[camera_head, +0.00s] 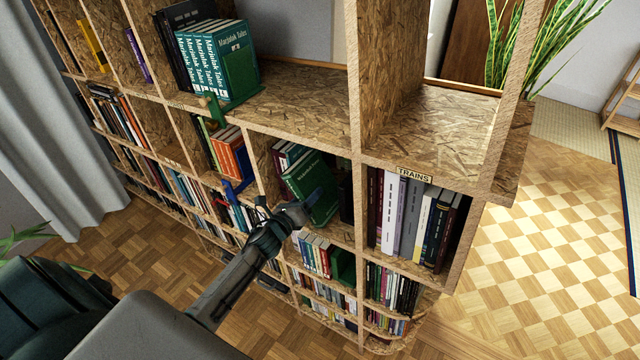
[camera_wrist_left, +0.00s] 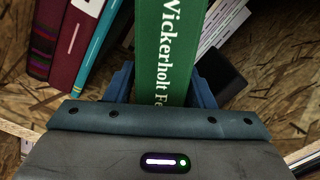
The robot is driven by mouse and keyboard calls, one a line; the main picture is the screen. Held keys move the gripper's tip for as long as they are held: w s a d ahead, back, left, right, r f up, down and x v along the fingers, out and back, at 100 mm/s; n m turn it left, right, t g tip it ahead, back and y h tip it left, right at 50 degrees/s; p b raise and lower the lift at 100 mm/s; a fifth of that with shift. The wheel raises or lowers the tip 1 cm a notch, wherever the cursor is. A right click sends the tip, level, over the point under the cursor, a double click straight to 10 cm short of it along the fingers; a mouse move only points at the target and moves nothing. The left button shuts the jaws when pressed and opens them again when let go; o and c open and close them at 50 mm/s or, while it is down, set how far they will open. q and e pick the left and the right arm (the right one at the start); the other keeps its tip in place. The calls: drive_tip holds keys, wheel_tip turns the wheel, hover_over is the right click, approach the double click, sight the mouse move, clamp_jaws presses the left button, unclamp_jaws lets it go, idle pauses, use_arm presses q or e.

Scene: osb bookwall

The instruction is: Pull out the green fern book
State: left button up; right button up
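The green fern book (camera_head: 306,176) leans tilted in a middle compartment of the shelf, with its front cover partly showing. In the left wrist view its green spine (camera_wrist_left: 172,45) reads "Wickerholt Fe…", and the rest of the title is hidden by my gripper. My left gripper (camera_head: 308,204) reaches into the compartment at the book. In the wrist view its blue fingers (camera_wrist_left: 163,88) lie close against both sides of the spine, shut on the book. My right gripper is in neither view.
Dark red and teal books (camera_wrist_left: 78,40) stand left of the green book, and a dark block (camera_wrist_left: 220,75) is at its right. Chipboard dividers enclose the compartment. The "TRAINS" compartment (camera_head: 413,175) is to the right. The shelf top above (camera_head: 305,105) is bare.

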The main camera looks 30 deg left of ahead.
use_arm(q)
clamp_jaws()
drive_tip(key=shift+w+r, duration=0.1)
drive_tip(key=shift+r, duration=0.2)
